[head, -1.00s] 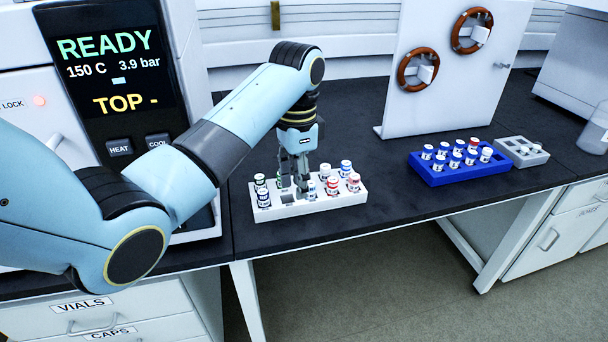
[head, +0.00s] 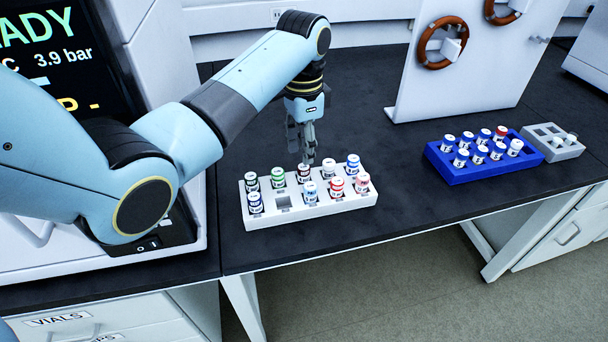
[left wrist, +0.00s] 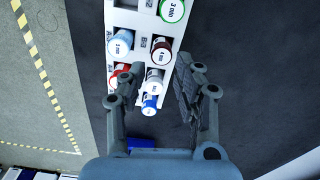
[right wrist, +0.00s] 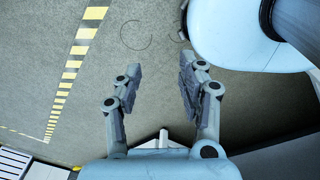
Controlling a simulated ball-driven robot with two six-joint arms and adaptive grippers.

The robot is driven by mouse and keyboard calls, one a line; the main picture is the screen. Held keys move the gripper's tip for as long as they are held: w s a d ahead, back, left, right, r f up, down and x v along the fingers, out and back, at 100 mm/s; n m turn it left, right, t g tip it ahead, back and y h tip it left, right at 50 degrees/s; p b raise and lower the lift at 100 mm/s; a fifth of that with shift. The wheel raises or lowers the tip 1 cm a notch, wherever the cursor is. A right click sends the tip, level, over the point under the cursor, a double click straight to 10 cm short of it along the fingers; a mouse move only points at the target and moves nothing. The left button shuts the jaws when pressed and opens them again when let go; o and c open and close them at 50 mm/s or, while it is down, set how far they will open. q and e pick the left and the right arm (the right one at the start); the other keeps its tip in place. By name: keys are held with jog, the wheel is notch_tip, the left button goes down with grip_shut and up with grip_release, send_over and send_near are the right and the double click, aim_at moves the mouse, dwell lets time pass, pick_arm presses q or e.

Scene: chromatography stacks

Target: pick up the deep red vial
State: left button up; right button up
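The white rack (head: 312,212) holds vials in two rows. The deep red vial, with a dark maroon cap (head: 304,172), stands upright in the back row, between a green-capped and a pale-capped vial. It also shows in the left wrist view as a dark red-brown cap (left wrist: 161,50). My left gripper (head: 309,160) is open and empty, its fingertips close above and behind this vial. In the left wrist view, the fingers (left wrist: 157,78) stand apart, with the vial beyond the tips. My right gripper (right wrist: 160,75) is open and empty, over bare floor.
A blue rack (head: 465,172) with several vials and a grey rack (head: 566,152) stand to the right. A white panel (head: 415,85) stands behind. The black counter between the racks is clear.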

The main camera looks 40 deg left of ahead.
aim_at(304, 169)
pick_arm(q)
jog(key=f, duration=0.6)
jog(key=shift+w+f+b, duration=0.2)
jog(key=shift+f+b, duration=0.1)
jog(key=shift+b, duration=0.05)
grip_shut()
